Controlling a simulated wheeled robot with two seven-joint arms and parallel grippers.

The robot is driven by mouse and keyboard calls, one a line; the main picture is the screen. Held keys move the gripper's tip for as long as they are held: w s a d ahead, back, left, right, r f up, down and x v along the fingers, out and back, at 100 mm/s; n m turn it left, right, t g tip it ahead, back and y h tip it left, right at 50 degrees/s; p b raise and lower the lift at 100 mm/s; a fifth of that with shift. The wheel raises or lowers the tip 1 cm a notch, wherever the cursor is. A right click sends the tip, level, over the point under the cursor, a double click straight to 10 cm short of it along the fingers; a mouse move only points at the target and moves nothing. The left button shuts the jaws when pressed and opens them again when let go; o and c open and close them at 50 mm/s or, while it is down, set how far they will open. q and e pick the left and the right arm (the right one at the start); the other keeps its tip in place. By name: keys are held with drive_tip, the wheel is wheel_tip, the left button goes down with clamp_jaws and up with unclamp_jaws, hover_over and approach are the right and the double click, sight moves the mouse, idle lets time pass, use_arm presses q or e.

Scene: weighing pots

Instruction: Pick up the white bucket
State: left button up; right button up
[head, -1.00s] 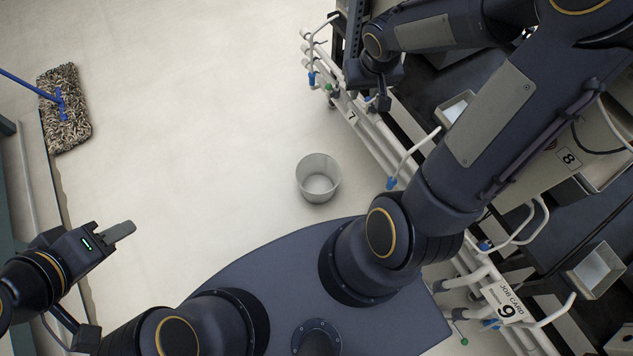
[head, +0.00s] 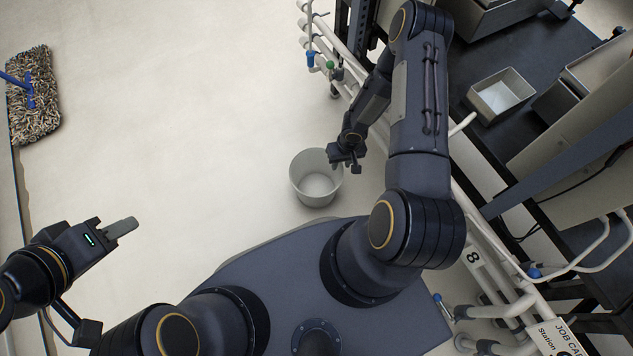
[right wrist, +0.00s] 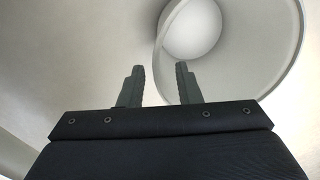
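The white bucket (head: 304,188) stands upright on the pale floor in front of my base, open side up. My right gripper (head: 345,170) is at the bucket's right rim in the head view. In the right wrist view the gripper (right wrist: 160,84) is open, its two fingers apart. There the bucket (right wrist: 284,70) fills the upper right, and its rim passes between the fingertips. I cannot tell whether either finger touches the wall. My left gripper (head: 122,228) is far from the bucket at the left; its finger gap is not clear.
A mop head (head: 35,110) lies on the floor at the far left. White pipe racks and a dark workbench with a metal tray (head: 502,94) line the right side, close to my right arm. The floor left of the bucket is clear.

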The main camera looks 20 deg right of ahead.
sight(339, 170)
drive_tip(key=f+b, duration=0.1)
drive_tip(key=f, duration=0.1)
drive_tip(key=f+b, duration=0.1)
drive_tip(key=f, duration=0.2)
drive_tip(key=shift+a, duration=0.2)
drive_tip(key=shift+r, duration=0.1)
clamp_jaws()
idle(1.1)
